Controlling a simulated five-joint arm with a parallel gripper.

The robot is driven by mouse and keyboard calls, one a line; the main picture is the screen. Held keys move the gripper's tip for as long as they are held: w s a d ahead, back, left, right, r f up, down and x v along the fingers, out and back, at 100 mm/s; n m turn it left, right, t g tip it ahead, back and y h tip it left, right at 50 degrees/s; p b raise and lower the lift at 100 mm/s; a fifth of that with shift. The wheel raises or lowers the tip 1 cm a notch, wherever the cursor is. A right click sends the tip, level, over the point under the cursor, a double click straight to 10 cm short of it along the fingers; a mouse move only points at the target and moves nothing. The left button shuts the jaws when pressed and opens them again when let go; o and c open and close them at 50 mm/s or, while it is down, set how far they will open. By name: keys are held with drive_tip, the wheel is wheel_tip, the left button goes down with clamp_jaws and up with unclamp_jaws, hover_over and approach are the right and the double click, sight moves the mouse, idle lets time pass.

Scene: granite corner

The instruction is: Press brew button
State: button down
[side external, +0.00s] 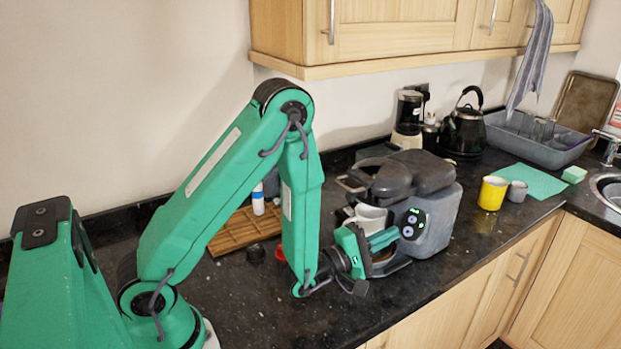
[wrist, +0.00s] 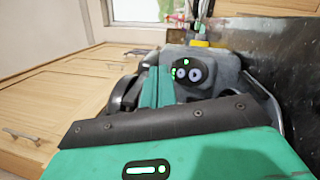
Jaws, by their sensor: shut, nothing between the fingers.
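The coffee machine (side external: 436,228) is a grey, rounded unit with a dark top on the counter; it also shows in the wrist view (wrist: 232,72). Its black oval panel (side external: 413,224) has two round pale buttons and small green lights. In the wrist view the buttons (wrist: 187,73) face me; I cannot tell from markings which is brew. My gripper (side external: 396,236) is shut and empty, its green fingers pointing at the machine's front, close to the panel's left edge. In the wrist view the fingertips (wrist: 158,74) appear just left of the buttons. Contact cannot be told.
A white cup (side external: 370,217) stands in the machine's front, behind my gripper. A yellow mug (side external: 492,193) and a grey cup (side external: 517,191) stand to the right. A wooden tray (side external: 238,231) lies left, behind my arm. The counter's front strip is clear.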

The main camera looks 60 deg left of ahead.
sight(411, 228)
drive_tip(key=shift+n+y, duration=0.4)
drive_tip(key=shift+y, duration=0.1)
drive_tip(key=shift+w+a+f, duration=0.4)
drive_tip(key=shift+w+f, duration=0.25)
drive_tip(key=shift+w, duration=0.4)
drive_tip(key=shift+w+a+f, duration=0.35)
drive_tip(key=shift+w+f, duration=0.25)
drive_tip(key=shift+w, duration=0.45)
drive_tip(key=shift+w+a+f, duration=0.4)
drive_tip(key=shift+w+f, duration=0.25)
drive_tip(key=shift+w, duration=0.4)
drive_tip(key=shift+w+a+f, duration=0.1)
drive_tip(key=shift+w+f, duration=0.1)
drive_tip(key=shift+w, duration=0.1)
drive_tip(key=shift+w+a+f, duration=0.25)
drive_tip(key=shift+w+f, duration=0.1)
drive_tip(key=shift+f, duration=0.05)
idle(0.5)
drive_tip(key=shift+r, duration=0.1)
drive_tip(key=shift+s+d+r, duration=0.4)
drive_tip(key=shift+s+r, duration=0.15)
drive_tip(key=shift+s, duration=0.15)
idle(0.4)
